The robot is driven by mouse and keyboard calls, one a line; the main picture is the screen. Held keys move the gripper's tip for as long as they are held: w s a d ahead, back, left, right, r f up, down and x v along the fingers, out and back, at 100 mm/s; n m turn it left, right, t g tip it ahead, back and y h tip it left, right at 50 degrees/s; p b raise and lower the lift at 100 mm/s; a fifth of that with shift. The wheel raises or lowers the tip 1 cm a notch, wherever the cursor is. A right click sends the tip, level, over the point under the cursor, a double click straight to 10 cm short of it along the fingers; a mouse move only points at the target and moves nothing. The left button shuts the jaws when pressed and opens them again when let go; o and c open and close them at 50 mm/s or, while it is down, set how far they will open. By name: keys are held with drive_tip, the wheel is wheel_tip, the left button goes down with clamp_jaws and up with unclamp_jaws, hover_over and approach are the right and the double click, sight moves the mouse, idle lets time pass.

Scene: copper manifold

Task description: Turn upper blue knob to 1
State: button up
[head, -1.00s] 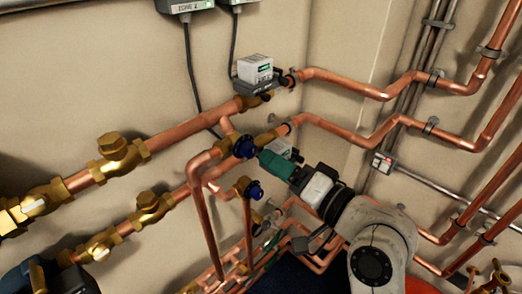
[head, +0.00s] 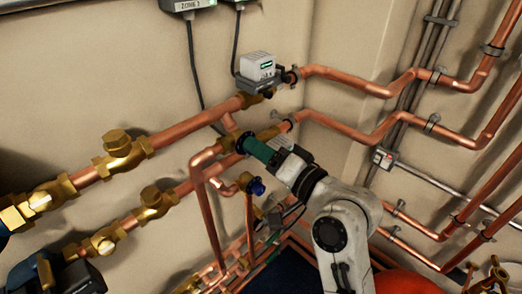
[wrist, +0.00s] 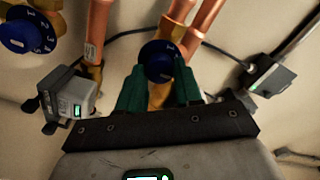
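The upper blue knob (head: 242,142) sits on a brass valve and is mostly covered by my gripper (head: 250,147) in the head view. In the wrist view the upper blue knob (wrist: 157,56) shows its face between and just beyond the tips of my gripper's (wrist: 160,75) two green fingers. The fingers are apart, one on each side; whether they touch the knob I cannot tell. White marks on its face are too small to read surely. The lower blue knob (head: 256,187) is below, clear of my gripper; it also shows in the wrist view (wrist: 27,32), with digits.
Copper pipes (head: 205,205) run close below and left of the gripper. A white-and-grey actuator box (head: 257,68) is above. Another grey box (wrist: 70,97) is beside the left finger in the wrist view. Brass valves (head: 120,152) stand at left.

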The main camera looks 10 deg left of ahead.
drive_tip(key=c, duration=0.5)
drive_tip(key=shift+c, duration=0.2)
drive_tip(key=shift+f+n+b, duration=0.1)
drive_tip(key=shift+n+b, duration=0.2)
drive_tip(key=shift+b, duration=0.1)
drive_tip(key=shift+n+b, duration=6.5)
drive_tip(key=shift+n, duration=1.1)
drive_tip(key=shift+s, duration=0.1)
drive_tip(key=o, duration=1)
